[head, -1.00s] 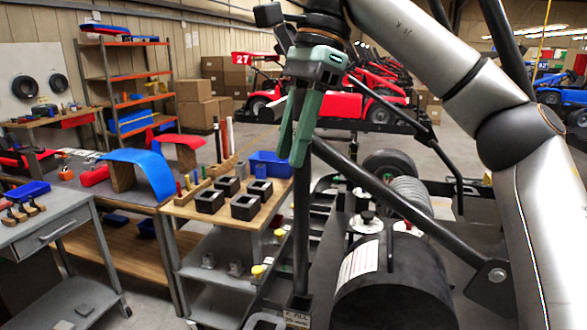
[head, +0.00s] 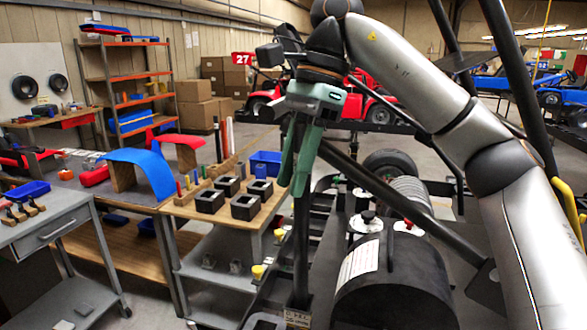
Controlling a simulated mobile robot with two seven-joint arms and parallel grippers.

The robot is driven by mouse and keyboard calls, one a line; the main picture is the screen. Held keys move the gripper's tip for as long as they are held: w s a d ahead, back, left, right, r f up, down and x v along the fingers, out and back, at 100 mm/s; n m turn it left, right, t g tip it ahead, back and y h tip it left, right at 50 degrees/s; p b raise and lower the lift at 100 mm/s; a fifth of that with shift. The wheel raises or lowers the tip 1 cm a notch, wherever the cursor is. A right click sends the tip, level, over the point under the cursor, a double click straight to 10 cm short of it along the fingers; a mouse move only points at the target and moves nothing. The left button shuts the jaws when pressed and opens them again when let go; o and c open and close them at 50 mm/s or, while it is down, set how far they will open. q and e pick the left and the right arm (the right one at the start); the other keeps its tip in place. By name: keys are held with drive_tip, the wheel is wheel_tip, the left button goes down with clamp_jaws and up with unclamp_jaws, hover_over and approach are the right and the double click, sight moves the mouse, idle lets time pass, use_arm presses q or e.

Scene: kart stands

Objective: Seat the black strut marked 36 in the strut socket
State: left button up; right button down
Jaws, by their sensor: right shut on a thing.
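A black strut (head: 301,240) stands upright at the middle of the head view. My right gripper (head: 299,188), with green fingers, is shut on its upper part from above. The fingers hide part of the strut, and I cannot read a 36 on it. The strut's lower end meets a dark socket area with a small label (head: 297,318) at the bottom edge of the picture. I cannot tell how deep the end sits there. My left gripper is not in view.
A sloping black tube (head: 390,205) of the kart frame runs close to the right of the strut. A black tank (head: 395,285) lies right of it. A wooden-topped cart (head: 205,228) with square black blocks stands just left. A blue bin (head: 266,163) sits behind.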

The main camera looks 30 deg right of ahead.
sight(307, 122)
drive_tip(key=shift+f, duration=0.4)
drive_tip(key=c, duration=0.9)
unclamp_jaws()
drive_tip(key=shift+r+p, duration=0.35)
drive_tip(key=shift+r, duration=0.5)
drive_tip(key=shift+v, duration=3.6)
